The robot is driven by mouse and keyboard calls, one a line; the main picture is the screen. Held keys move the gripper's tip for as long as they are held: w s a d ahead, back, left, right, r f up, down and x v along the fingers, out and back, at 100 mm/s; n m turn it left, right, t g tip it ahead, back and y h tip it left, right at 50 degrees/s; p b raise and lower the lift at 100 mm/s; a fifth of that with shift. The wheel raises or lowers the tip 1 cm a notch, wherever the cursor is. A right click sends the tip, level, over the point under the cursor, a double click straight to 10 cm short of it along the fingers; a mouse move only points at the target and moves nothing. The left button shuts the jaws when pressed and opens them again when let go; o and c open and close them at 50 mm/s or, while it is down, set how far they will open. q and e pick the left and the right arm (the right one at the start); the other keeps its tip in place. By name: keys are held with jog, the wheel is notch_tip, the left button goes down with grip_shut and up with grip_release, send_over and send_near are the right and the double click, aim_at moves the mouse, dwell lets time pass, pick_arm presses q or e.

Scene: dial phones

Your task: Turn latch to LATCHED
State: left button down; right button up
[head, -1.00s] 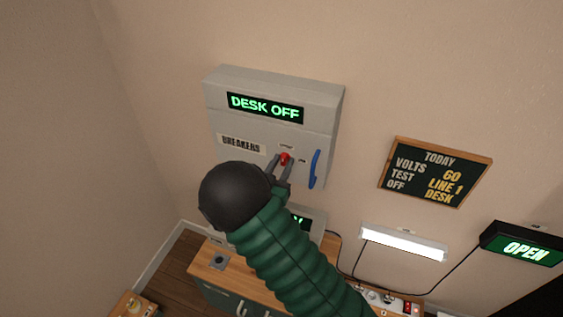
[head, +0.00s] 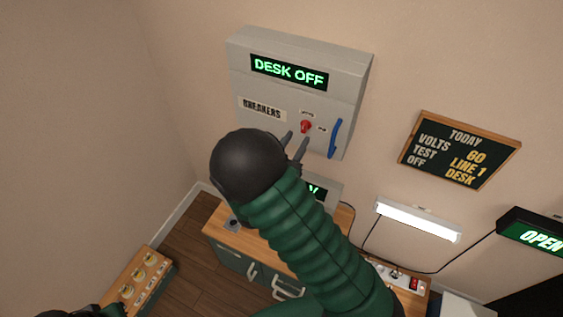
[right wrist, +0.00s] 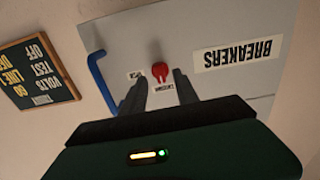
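A grey breaker box (head: 345,85) hangs on the wall, with a lit "DESK OFF" display (head: 289,72) and a "BREAKERS" label (head: 262,109). A small red latch knob (head: 306,126) sits on its front, with tiny labels above it and to its right. My right gripper (head: 297,141) is open and empty just below and in front of the knob. In the right wrist view the red knob (right wrist: 160,73) shows upside down beyond and between the two spread fingers, apart from them. My left gripper does not show clearly; only a dark piece is at the bottom left edge.
A blue handle (head: 335,138) is right of the knob. A "TODAY" board (head: 460,150), a white lamp (head: 418,219) and a green "OPEN" sign (head: 535,233) are to the right. A wooden-topped cabinet (head: 222,238) stands below. A tray with round items (head: 143,277) is at lower left.

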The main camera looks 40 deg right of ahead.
jog(key=v, duration=1.2)
jog(key=shift+a, duration=0.15)
jog(key=shift+f, duration=0.1)
jog(key=w+a+f+n+t+y, duration=0.1)
jog(key=w+a+f+n+y, duration=0.7)
jog(key=y, duration=0.5)
jog(key=s+n+g+y, duration=0.3)
jog(key=s+g, duration=0.3)
jog(key=s, duration=1)
jog(key=shift+r+n+g, duration=0.25)
jog(key=shift+n+g, duration=0.05)
jog(key=shift+n, duration=0.4)
